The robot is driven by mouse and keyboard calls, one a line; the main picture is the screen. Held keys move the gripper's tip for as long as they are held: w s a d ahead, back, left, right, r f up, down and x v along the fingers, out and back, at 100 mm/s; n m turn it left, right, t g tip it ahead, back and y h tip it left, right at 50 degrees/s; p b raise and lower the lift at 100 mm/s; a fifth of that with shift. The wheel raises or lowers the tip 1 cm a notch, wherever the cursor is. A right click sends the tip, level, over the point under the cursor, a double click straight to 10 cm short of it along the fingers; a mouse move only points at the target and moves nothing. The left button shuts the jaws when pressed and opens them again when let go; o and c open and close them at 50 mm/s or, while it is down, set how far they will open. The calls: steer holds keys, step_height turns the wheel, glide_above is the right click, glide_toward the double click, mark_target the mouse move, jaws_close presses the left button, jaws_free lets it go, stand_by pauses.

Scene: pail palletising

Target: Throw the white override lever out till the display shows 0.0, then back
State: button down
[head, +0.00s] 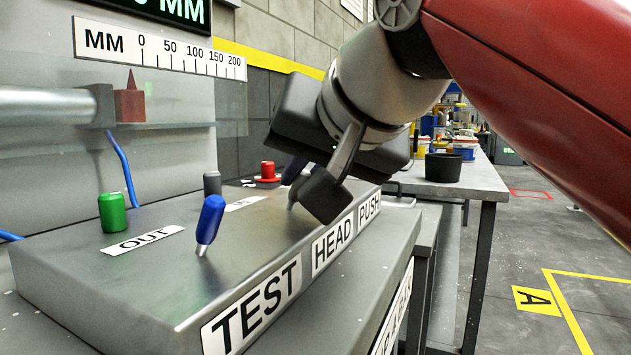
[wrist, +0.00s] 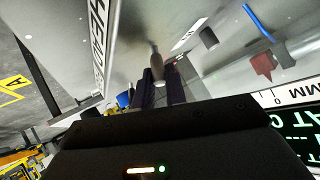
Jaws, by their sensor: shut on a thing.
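My gripper (head: 318,195) is low over the right part of the grey console (head: 150,262) in the head view, behind the HEAD and PUSH labels. In the wrist view the jaws (wrist: 161,92) are shut around the knob of a lever (wrist: 157,70) with a thin stem. The knob looks grey in the shade, so I cannot confirm that it is white. My gripper hides most of that spot in the head view. The display (head: 160,8) is cut off at the top; only a final 0 and MM can be read, not the whole number.
A blue lever (head: 210,222), a green knob (head: 112,212), a grey knob (head: 212,183) and a red button (head: 267,172) stand on the console. The red pointer (head: 130,104) is near the scale's (head: 160,50) zero end. A bench (head: 455,178) with a black tub stands at the right.

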stand_by(0.3)
steer(key=c, duration=1.5)
jaws_free()
steer(key=shift+o, duration=0.2)
steer(key=p+v, duration=0.1)
steer(key=v, duration=0.6)
steer(key=shift+s+d+r+p, duration=0.2)
steer(key=shift+s+p, duration=0.1)
steer(key=shift+p, duration=0.1)
